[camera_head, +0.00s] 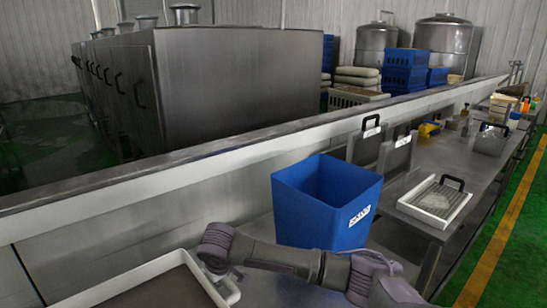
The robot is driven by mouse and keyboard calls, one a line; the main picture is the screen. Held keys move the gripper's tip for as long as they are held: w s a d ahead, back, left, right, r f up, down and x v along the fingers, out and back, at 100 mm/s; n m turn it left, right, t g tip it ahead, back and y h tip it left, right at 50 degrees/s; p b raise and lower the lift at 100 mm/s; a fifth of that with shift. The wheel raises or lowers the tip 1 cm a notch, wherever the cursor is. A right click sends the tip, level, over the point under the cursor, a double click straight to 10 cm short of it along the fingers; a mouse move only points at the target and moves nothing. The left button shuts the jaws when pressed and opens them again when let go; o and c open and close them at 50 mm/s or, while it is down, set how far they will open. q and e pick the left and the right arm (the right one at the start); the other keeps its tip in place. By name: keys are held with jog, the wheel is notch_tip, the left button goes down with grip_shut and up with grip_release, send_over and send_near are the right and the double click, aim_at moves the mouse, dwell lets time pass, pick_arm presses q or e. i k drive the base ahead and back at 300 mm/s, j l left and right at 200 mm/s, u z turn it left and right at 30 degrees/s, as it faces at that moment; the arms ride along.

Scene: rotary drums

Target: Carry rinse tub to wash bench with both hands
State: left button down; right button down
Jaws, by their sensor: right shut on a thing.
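A white-rimmed shallow tub (120,280), which I take to be the rinse tub, is at the lower left. Its near part is cut off by the bottom edge, and its inside looks grey-brown. My right arm comes in from the lower right. My right gripper (231,279) is at the tub's right side, shut on a white handle-like part there. The wrist partly hides the fingers. My left gripper is not in view. A steel bench (405,178) runs away to the right; I cannot tell whether it is the wash bench.
A tall blue bin (325,200) with a white label stands just beyond my right arm. A white tray with a black handle (435,201) lies on the bench. Grey handled panels (395,155) lean behind it. A long low wall (230,150) runs behind, with steel drums beyond.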

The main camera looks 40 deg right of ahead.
aim_at(453, 165)
jog(key=k+u, duration=0.1)
jog(key=u, duration=0.25)
jog(key=k+u, duration=0.1)
jog(key=u, duration=0.25)
jog(key=k+l+u, duration=0.1)
jog(key=u, duration=0.25)
jog(key=k+u, duration=0.25)
jog(key=u, duration=0.15)
jog(key=k+u, duration=0.2)
jog(key=u, duration=0.15)
jog(key=k+l+u, duration=0.2)
jog(key=k+u, duration=0.8)
jog(key=k, duration=0.9)
jog(key=k+l+z, duration=0.1)
jog(key=k, duration=0.85)
jog(key=k+z, duration=0.2)
jog(key=k, duration=0.3)
jog(key=k+l+z, duration=0.2)
jog(key=k, duration=0.3)
jog(key=k+z, duration=0.3)
jog(key=k, duration=0.2)
jog(key=k+z, duration=0.3)
jog(key=k, duration=0.25)
jog(key=k+z, duration=0.1)
jog(key=z, duration=0.25)
jog(key=l+z, duration=0.1)
jog(key=z, duration=0.25)
jog(key=k+l+z, duration=0.1)
jog(key=z, duration=0.3)
